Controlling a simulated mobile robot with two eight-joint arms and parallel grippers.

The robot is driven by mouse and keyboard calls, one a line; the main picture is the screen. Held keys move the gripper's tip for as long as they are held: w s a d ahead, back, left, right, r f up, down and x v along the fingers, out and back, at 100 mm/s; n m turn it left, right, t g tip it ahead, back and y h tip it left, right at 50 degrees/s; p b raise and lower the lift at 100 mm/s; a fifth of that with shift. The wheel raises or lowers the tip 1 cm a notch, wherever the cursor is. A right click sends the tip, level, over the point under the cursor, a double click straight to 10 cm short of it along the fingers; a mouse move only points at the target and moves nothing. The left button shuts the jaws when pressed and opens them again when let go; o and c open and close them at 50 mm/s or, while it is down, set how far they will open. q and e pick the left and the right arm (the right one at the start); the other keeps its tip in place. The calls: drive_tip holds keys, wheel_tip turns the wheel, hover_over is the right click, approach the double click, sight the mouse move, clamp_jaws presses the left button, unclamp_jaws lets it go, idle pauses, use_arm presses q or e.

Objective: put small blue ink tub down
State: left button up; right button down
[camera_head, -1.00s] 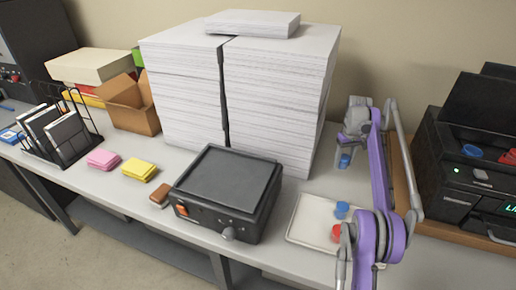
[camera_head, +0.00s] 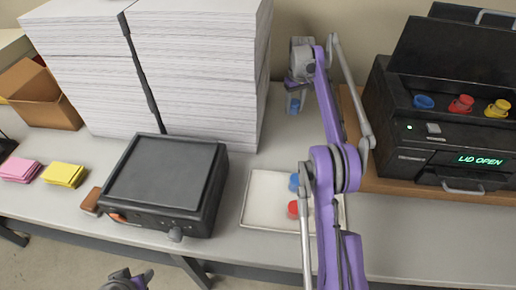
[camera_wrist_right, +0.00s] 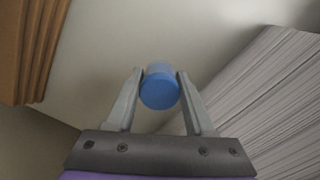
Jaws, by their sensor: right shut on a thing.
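The small blue ink tub (camera_head: 294,106) is between the fingers of my right gripper (camera_head: 294,97), at the back of the table between the paper stack and the printer. In the right wrist view, the blue tub (camera_wrist_right: 160,88) sits between the two fingertips (camera_wrist_right: 159,84), with its round blue face showing. I cannot tell whether its far end touches the table. Part of what looks like my left gripper (camera_head: 128,281) shows at the bottom edge; its fingers are not clear.
A pale tray (camera_head: 258,201) holds a blue piece (camera_head: 294,182) and a red piece (camera_head: 293,209), partly behind my right arm. The printer (camera_head: 430,150) reads "LID OPEN" and has blue, red and yellow caps. The tall paper stack (camera_head: 190,75) stands left of my gripper.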

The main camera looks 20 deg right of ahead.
drive_tip(key=s+a+b, duration=0.1)
drive_tip(key=s+a, duration=0.3)
drive_tip(key=a, duration=0.1)
hover_over(269, 159)
wheel_tip(269, 159, down, 2)
drive_tip(key=shift+w+d+f+b, duration=0.1)
drive_tip(key=shift+d+f+b, duration=0.1)
drive_tip(key=shift+b, duration=0.1)
drive_tip(key=shift+f, duration=0.65)
wheel_tip(269, 159, down, 2)
drive_tip(key=shift+f, duration=0.25)
drive_tip(key=shift+a+f, duration=0.15)
drive_tip(key=shift+f, duration=0.35)
use_arm(q)
drive_tip(key=f, duration=0.1)
drive_tip(key=s+f, duration=0.1)
drive_tip(key=f, duration=0.1)
